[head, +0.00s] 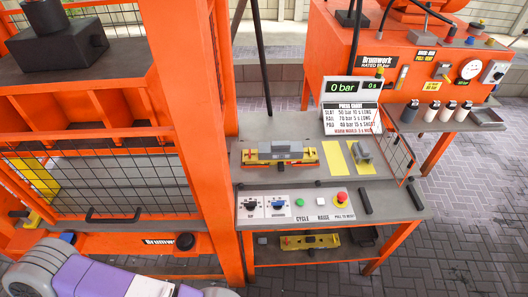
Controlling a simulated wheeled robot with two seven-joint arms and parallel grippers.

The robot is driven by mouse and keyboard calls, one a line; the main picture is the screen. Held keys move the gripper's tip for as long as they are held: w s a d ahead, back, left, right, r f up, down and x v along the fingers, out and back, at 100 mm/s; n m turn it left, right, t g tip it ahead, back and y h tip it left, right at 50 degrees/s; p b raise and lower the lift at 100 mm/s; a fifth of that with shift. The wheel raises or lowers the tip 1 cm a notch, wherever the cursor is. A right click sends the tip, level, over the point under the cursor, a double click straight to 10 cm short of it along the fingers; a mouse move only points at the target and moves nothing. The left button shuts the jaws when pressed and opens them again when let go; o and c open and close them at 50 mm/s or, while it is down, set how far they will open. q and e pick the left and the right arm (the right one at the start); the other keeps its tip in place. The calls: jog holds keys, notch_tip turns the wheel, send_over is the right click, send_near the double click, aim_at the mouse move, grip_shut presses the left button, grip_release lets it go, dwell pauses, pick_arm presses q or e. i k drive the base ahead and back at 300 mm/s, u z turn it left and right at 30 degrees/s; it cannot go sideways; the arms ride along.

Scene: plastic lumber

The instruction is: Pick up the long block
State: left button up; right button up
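A long grey block (283,149) lies across the top of a yellow-and-red mould (256,160) on the bench's upper surface. I cannot tell whether it is a loose block or part of the mould. A smaller grey piece (363,151) sits to its right on a yellow marked patch. A purple and grey link of my arm shows at the lower left, well below and left of the bench. Neither gripper is in view.
A control panel (265,208) with knobs and buttons fronts the bench. A pressure chart (350,117) stands behind. A second yellow mould (310,242) lies on the lower shelf. An orange press frame (197,110) blocks the left; a wire guard (397,152) stands right. Paved floor at right is clear.

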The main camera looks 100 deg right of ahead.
aim_at(278, 150)
jog(key=z, duration=1.6)
